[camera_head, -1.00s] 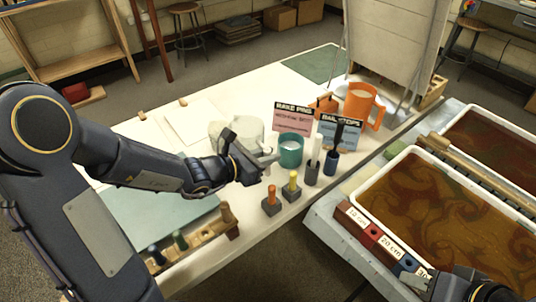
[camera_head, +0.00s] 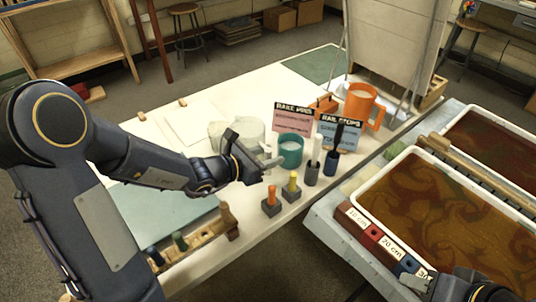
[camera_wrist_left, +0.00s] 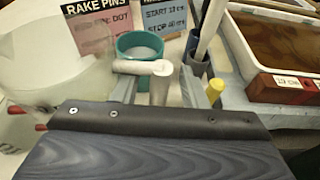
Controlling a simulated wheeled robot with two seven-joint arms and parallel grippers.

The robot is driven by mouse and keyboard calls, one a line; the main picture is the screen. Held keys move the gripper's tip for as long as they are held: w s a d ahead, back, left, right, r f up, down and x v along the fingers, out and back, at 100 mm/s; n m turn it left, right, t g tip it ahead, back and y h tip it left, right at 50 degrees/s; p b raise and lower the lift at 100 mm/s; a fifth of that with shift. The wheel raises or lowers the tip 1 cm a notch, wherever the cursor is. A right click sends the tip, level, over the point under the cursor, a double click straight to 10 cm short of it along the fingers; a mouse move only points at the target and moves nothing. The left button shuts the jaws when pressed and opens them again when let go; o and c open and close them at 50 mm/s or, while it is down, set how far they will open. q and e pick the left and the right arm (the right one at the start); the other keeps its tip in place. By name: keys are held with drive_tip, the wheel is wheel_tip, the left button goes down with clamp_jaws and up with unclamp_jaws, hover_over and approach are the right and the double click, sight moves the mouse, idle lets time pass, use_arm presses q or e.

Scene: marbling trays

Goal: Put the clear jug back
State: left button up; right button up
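The clear jug (camera_head: 222,131) stands upright on the white table, partly hidden behind my left gripper (camera_head: 262,163). In the left wrist view the jug (camera_wrist_left: 45,60) fills the upper left, and its pale handle (camera_wrist_left: 160,82) reaches in between my left fingers. The left gripper (camera_wrist_left: 168,92) is open, with a finger on either side of the handle and gaps visible. My right gripper (camera_head: 445,288) is only partly in view at the bottom right, by the tray's near edge; its fingers are unclear.
A teal cup (camera_head: 290,152) stands close to the handle. An orange jug (camera_head: 361,104), the sign cards (camera_head: 293,116) and dark pots (camera_head: 332,161) stand beyond. Orange and yellow pegs (camera_head: 271,199) stand in front. A wooden rack (camera_head: 205,240) and marbling tray (camera_head: 362,190) flank this area.

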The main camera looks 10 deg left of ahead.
use_arm(q)
drive_tip(key=v, duration=0.8)
drive_tip(key=s+d+r+m+g+h, duration=0.1)
drive_tip(key=s+d+r+m+g, duration=0.2)
drive_tip(key=s+m, duration=0.4)
drive_tip(key=s+d+r+m+g+h, duration=0.1)
drive_tip(key=s+d+r+m+g, duration=0.1)
drive_tip(key=s+m, duration=0.45)
drive_tip(key=s+a+f+m+y, duration=0.2)
drive_tip(key=s+a+m+y, duration=0.5)
drive_tip(key=m, duration=0.6)
drive_tip(key=shift+s+a+f+g, duration=0.15)
drive_tip(key=shift+a+f+g, duration=0.15)
drive_tip(key=shift+g, duration=0.1)
